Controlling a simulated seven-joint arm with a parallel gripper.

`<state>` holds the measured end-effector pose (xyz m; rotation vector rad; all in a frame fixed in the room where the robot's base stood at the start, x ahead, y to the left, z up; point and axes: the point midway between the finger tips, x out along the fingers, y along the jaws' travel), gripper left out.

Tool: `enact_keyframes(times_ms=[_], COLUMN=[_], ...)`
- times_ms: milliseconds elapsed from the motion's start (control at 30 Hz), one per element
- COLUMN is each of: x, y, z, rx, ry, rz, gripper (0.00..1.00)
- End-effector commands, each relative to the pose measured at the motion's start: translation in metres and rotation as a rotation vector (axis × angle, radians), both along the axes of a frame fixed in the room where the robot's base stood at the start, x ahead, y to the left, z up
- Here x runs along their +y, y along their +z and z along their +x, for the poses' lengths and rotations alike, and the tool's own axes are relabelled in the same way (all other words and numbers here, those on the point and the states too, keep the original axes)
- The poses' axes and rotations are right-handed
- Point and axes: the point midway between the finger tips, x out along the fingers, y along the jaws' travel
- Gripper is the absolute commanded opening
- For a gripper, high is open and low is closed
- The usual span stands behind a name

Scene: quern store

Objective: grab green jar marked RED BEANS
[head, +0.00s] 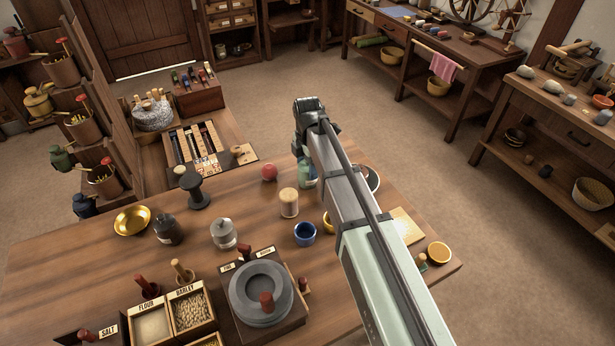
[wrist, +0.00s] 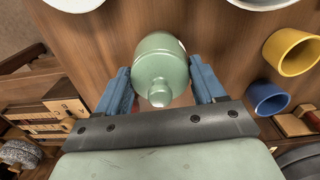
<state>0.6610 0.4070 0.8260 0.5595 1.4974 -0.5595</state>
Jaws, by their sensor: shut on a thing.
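A pale green jar (wrist: 160,62) with a rounded lid and small knob sits between the two blue fingers of my gripper (wrist: 161,84) in the wrist view. The fingers are closed on its sides. Only a sliver of a white label shows at its edge, and its writing cannot be read. In the head view the green jar (head: 308,180) shows partly behind my arm, over the wooden table. The fingers are hidden there. I cannot tell whether the jar touches the table.
Near the jar stand a red ball (head: 269,172), a cream jar (head: 289,203) and a blue cup (head: 304,234). A yellow cup (wrist: 290,52) shows in the wrist view. A stone quern (head: 262,290) and grain boxes (head: 188,310) fill the front. Bare table (head: 80,260) lies left.

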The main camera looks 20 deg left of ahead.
Motion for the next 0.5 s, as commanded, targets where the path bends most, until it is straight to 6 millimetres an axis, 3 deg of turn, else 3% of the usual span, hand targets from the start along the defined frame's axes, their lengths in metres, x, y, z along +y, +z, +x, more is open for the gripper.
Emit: enact_keyframes(times_ms=[67, 500], x=[-0.0001, 0.0000], y=[0.0000, 0.0000], z=[-0.0001, -0.0001], rx=[0.000, 0.000], ry=[0.000, 0.000], rz=[0.000, 0.000], gripper=[0.46, 0.04])
